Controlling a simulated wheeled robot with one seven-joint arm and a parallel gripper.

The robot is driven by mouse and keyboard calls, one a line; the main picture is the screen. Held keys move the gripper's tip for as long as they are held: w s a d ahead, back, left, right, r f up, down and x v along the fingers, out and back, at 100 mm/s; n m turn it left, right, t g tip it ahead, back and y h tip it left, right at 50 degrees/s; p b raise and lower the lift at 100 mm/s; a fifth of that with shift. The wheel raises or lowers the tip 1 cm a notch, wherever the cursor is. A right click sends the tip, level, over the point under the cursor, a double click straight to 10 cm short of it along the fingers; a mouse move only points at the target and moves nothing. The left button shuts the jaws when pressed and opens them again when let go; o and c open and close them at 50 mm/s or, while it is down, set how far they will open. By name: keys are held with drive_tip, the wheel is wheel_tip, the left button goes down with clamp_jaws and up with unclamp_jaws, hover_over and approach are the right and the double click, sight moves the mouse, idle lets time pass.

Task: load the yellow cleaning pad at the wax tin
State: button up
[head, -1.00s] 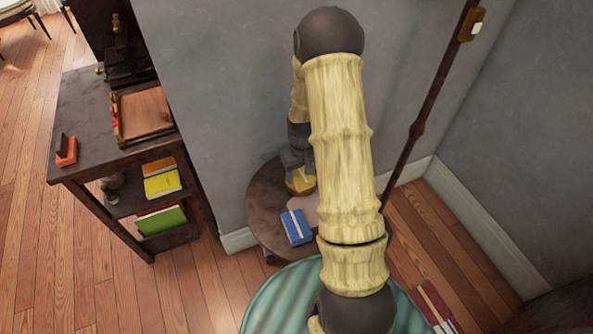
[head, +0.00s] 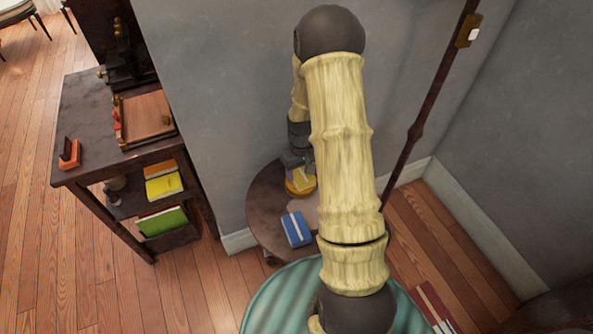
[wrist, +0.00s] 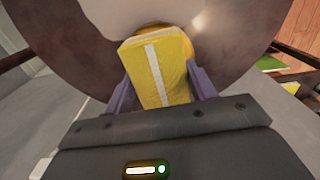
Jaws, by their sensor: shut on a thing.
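The yellow cleaning pad (wrist: 158,75) has a white stripe down its face. My gripper (wrist: 159,84) is shut on it, with one finger on each side. The pad tilts slightly in the wrist view, its far end over the wax tin. The yellow round wax tin (wrist: 184,35) is partly hidden behind the pad. In the head view the wax tin (head: 297,189) sits on the small round table, with the pad (head: 303,178) just above it, below my gripper (head: 299,170). I cannot tell whether pad and tin touch.
A blue pad with a white stripe (head: 296,229) lies on the dark round table (head: 262,205) in front of the tin. The grey wall (head: 222,110) is close behind. A dark shelf (head: 90,105) with books stands left. A dark pole (head: 425,115) rises right of my arm.

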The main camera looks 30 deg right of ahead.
sight(300, 170)
drive_tip(key=shift+r+p, duration=1.95)
drive_tip(key=shift+r, duration=0.6)
drive_tip(key=a+r+p, duration=0.5)
drive_tip(key=a+p, duration=0.5)
drive_tip(key=p, duration=0.3)
drive_tip(key=shift+w+f, duration=0.1)
